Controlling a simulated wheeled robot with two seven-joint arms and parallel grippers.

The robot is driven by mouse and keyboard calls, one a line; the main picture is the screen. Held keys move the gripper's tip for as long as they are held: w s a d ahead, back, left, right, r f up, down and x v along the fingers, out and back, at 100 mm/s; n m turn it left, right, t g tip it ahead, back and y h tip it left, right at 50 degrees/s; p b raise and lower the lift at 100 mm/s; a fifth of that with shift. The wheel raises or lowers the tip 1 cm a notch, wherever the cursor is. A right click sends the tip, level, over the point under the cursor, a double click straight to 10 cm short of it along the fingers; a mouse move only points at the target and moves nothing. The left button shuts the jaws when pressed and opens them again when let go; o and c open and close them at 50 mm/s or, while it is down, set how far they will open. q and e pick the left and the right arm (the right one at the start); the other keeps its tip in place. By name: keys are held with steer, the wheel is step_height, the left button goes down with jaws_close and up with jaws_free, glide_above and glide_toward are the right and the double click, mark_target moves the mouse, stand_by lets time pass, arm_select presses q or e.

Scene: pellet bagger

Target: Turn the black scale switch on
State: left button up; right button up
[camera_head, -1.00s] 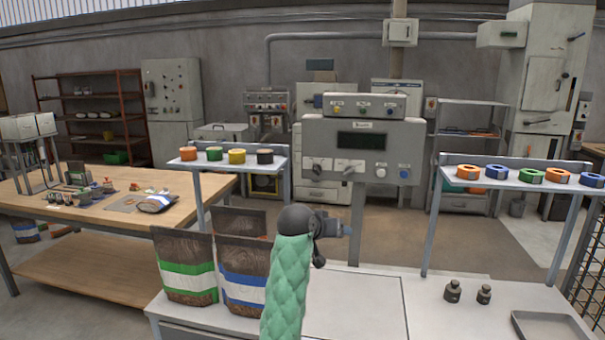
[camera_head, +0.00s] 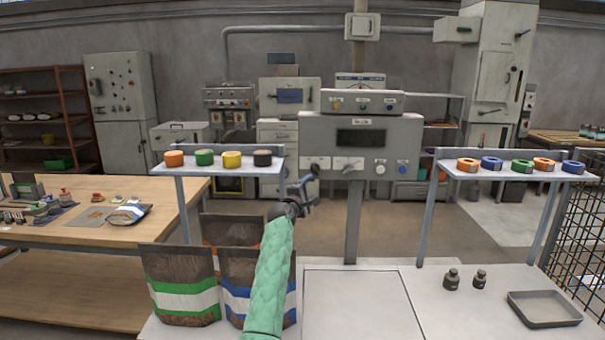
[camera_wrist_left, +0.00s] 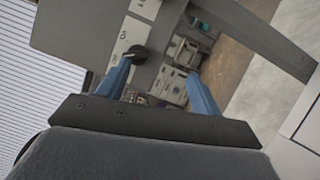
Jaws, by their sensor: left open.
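The scale's grey control panel (camera_head: 401,132) stands on a post behind the white bench, with a dark display. Two white switch plates with dark knobs sit low on its left half. My left gripper (camera_head: 306,192) is open and empty, just below and left of the left plate (camera_head: 318,163). In the left wrist view a black switch knob (camera_wrist_left: 136,54) sits on a white plate with an ON mark. The left blue finger is close to it; contact cannot be told. The open fingers (camera_wrist_left: 160,72) point toward the panel's lower edge. My right gripper is not in view.
Brown bags with green and blue bands (camera_head: 183,285) stand left of my left arm. Raised shelves with coloured rolls flank the panel: one at left (camera_head: 217,168), one at right (camera_head: 512,173). Two dark weights (camera_head: 452,280) and a grey tray (camera_head: 541,309) lie at right.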

mark_target(314, 171)
arm_select(q)
steer(key=w+r+n, duration=0.1)
steer(key=w, duration=0.1)
steer(key=w+r+n+t, duration=0.1)
steer(key=n, duration=0.1)
steer(key=w+r+n+y+p, duration=0.1)
steer(key=w, duration=0.1)
steer(key=shift+w+d+r+t, duration=0.3)
steer(key=shift+d+t, duration=0.05)
steer(key=shift+t, duration=0.05)
steer(key=shift+x, duration=0.8)
steer(key=shift+w+d, duration=0.1)
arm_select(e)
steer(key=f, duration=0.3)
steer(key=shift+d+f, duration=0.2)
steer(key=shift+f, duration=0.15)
arm_select(q)
steer(key=shift+n, duration=0.3)
steer(key=c, duration=1)
